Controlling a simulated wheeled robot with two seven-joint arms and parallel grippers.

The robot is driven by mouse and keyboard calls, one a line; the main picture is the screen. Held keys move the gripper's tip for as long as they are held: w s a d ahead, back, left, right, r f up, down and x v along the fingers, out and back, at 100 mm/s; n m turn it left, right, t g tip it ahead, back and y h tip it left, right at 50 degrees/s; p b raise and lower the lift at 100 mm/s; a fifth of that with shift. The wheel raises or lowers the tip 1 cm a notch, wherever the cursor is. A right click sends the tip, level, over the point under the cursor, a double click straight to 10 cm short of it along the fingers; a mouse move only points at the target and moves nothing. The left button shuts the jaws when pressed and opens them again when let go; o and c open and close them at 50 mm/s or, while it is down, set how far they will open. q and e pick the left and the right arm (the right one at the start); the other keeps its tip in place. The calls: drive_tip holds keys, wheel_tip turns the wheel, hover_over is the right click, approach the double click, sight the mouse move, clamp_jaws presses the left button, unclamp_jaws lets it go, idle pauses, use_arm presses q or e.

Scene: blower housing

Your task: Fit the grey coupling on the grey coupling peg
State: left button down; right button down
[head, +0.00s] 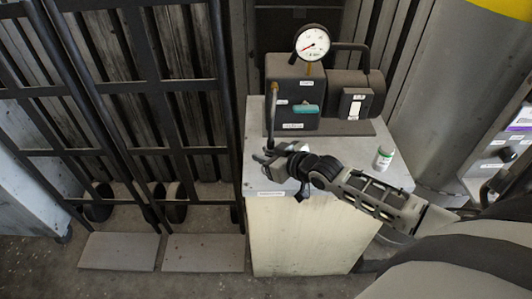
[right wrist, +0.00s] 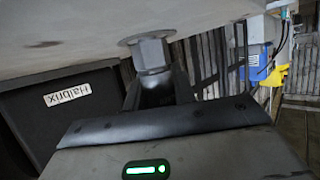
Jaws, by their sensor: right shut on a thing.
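The grey coupling (right wrist: 150,54) shows in the right wrist view as a six-sided metal piece. Its wider round end is close against a pale grey surface (right wrist: 75,28); I cannot tell whether they touch. My right gripper (right wrist: 153,90) is shut on the coupling, with its dark fingers at the coupling's lower end. In the head view my right gripper (head: 268,158) is low over the front left part of the stand's top (head: 335,160). The coupling is too small to make out surely there. I cannot make out the coupling peg. My left gripper is not in view.
A dark machine (head: 294,95) with a round gauge (head: 312,42) stands at the back of the stand, behind my right gripper. A white bottle with a green cap (head: 383,157) stands at the right. The stand's front left edge is close to the gripper.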

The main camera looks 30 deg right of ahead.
drive_tip(key=shift+f, duration=0.1)
drive_tip(key=c, duration=1.1)
unclamp_jaws()
drive_tip(key=shift+o, duration=0.2)
drive_tip(key=p+v, duration=0.2)
drive_tip(key=v, duration=1.4)
